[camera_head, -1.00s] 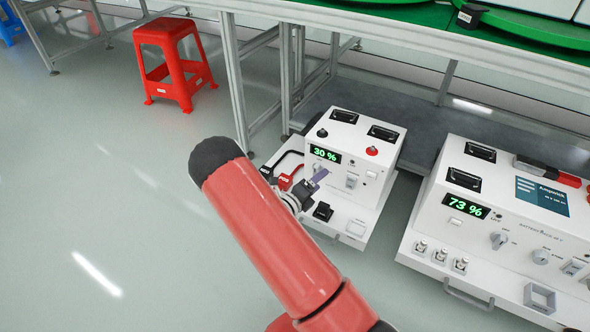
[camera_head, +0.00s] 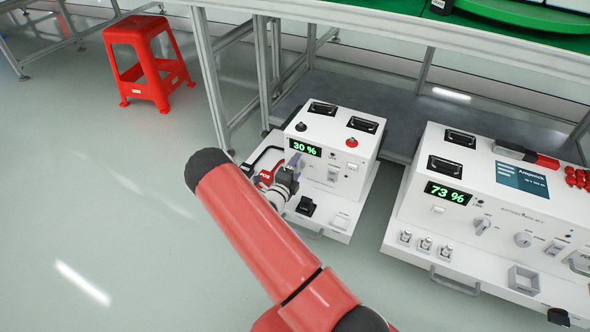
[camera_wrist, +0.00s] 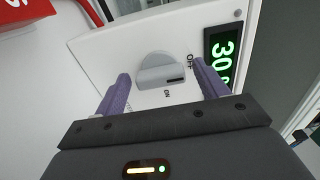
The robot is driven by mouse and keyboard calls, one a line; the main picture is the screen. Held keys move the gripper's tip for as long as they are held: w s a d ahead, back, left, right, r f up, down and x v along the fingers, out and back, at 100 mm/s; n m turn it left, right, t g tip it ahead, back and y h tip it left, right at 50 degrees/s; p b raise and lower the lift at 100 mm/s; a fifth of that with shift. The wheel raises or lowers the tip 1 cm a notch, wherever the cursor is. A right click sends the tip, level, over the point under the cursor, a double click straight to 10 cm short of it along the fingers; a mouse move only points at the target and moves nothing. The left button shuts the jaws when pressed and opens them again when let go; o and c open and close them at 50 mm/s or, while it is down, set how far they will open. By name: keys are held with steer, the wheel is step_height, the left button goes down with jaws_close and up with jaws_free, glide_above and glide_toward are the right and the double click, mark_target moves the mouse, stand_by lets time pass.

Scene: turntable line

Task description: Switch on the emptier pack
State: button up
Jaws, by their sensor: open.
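The pack reading 30 % (camera_head: 338,128) is a white box on a low white base, left of the larger white pack reading 73 % (camera_head: 512,230). In the wrist view, a grey rotary knob (camera_wrist: 160,70) sits on the 30 % pack's white panel, beside the green display (camera_wrist: 222,58) and ON and OFF labels. A dark mark lies at the knob's right end; I cannot tell which label it selects. My gripper (camera_wrist: 162,82) is open, its purple fingers on either side of the knob. Contact is unclear. In the head view my gripper (camera_head: 293,170) partly hides this panel's left side.
A red stool (camera_head: 150,60) stands at the upper left. The floor (camera_head: 90,200) on the left is clear.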

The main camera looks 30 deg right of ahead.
steer(key=c, duration=1)
steer(key=shift+m, duration=0.4)
steer(key=m, duration=0.8)
steer(key=shift+m+p, duration=0.3)
steer(key=shift+p, duration=0.1)
steer(key=m, duration=0.4)
steer(key=shift+m, duration=2.2)
